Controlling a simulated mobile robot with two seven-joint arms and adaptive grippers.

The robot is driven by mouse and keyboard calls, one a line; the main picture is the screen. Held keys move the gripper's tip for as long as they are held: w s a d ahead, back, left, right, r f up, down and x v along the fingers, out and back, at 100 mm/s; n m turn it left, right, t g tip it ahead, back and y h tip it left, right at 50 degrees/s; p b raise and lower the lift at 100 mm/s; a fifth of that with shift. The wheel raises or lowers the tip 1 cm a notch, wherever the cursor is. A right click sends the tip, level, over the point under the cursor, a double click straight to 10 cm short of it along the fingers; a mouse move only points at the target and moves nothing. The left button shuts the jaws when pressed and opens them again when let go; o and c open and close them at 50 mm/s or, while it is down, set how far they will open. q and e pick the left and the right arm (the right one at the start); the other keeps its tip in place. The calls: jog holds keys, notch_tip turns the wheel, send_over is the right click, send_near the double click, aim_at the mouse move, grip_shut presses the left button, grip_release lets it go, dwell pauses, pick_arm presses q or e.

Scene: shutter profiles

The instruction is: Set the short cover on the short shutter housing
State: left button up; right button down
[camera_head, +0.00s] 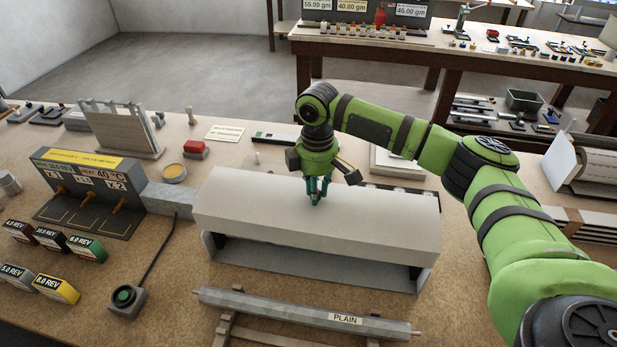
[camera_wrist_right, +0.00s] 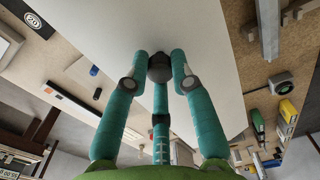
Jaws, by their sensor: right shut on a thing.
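The short cover (camera_head: 260,215), a long pale off-white shell, lies over the short shutter housing (camera_head: 300,267), a grey open-fronted box in the middle of the bench. The housing's front and dark ends show below the cover's front edge. I cannot tell whether the cover rests on it or is slightly above. My right gripper (camera_head: 316,200) points down at the top middle of the cover. In the right wrist view its teal fingers are shut on the cover's dark knob (camera_wrist_right: 160,68), with the pale cover (camera_wrist_right: 190,30) behind. My left gripper is not in view.
A grey profile bar labelled PLAIN (camera_head: 300,312) lies on supports in front. A green button box (camera_head: 125,297) and a dark peg stand (camera_head: 90,190) are at left. A white-sided roller unit (camera_head: 590,165) stands at right. Bare bench lies between the button box and housing.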

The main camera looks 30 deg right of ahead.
aim_at(316, 209)
jog(key=shift+s+f, duration=0.55)
jog(key=shift+f, duration=0.15)
jog(key=shift+w+f, duration=0.1)
jog(key=shift+f, duration=0.3)
jog(key=f+b, duration=0.1)
jog(key=f, duration=0.1)
jog(key=f+b, duration=0.1)
jog(key=shift+w+f, duration=0.2)
jog(key=shift+f, duration=0.15)
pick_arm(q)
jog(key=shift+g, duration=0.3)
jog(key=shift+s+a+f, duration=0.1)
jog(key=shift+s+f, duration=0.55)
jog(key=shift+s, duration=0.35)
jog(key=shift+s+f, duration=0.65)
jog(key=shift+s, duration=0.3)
pick_arm(e)
jog(key=shift+f, duration=0.9)
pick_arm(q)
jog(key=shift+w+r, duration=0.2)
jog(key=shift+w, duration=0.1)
pick_arm(e)
jog(key=shift+f, duration=0.25)
jog(key=shift+s+f, duration=0.1)
jog(key=shift+f, duration=0.1)
jog(key=c, duration=1)
grip_release()
